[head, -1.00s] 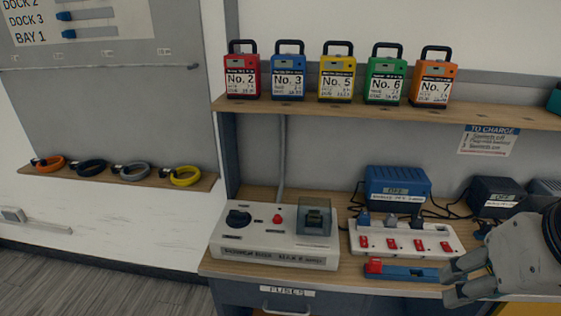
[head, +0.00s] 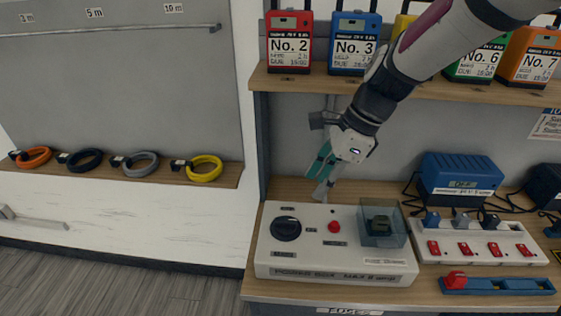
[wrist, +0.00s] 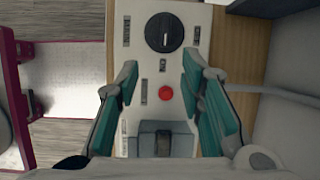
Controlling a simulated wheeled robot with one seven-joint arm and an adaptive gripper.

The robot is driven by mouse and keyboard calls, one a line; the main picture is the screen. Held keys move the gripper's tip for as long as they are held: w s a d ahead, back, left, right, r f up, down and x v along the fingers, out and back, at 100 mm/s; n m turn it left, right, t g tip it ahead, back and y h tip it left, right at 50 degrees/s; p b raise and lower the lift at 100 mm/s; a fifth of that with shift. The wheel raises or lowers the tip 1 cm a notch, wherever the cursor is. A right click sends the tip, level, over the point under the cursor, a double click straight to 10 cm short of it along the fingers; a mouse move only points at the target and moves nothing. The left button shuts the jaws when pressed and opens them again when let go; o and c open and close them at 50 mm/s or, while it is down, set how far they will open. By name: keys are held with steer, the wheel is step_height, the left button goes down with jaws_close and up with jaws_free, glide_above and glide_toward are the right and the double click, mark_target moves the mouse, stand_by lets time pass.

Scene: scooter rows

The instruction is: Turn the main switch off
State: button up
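A white power box (head: 300,262) stands on the bench. It carries a black rotary knob (head: 286,228), a red button (head: 334,226) and a clear-covered block (head: 382,226) at its right end. There the knob (wrist: 164,32) lies beyond the fingertips and the red button (wrist: 166,93) shows between the fingers.
A white power strip (head: 470,238) with red switches and a blue tray (head: 495,286) lie right of the box. A blue charger (head: 460,178) stands behind. A shelf (head: 300,84) with numbered battery packs overhangs the bench. Coiled cables (head: 205,166) rest on a left ledge.

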mark_target(286, 219)
steer(key=shift+m, duration=0.4)
steer(key=x, duration=0.5)
steer(key=b+x, duration=0.1)
steer(key=x, duration=0.4)
steer(key=w+a+x, duration=0.1)
steer(key=x, duration=0.4)
steer(key=shift+r, duration=0.15)
steer(key=shift+c, duration=0.2)
jaws_close()
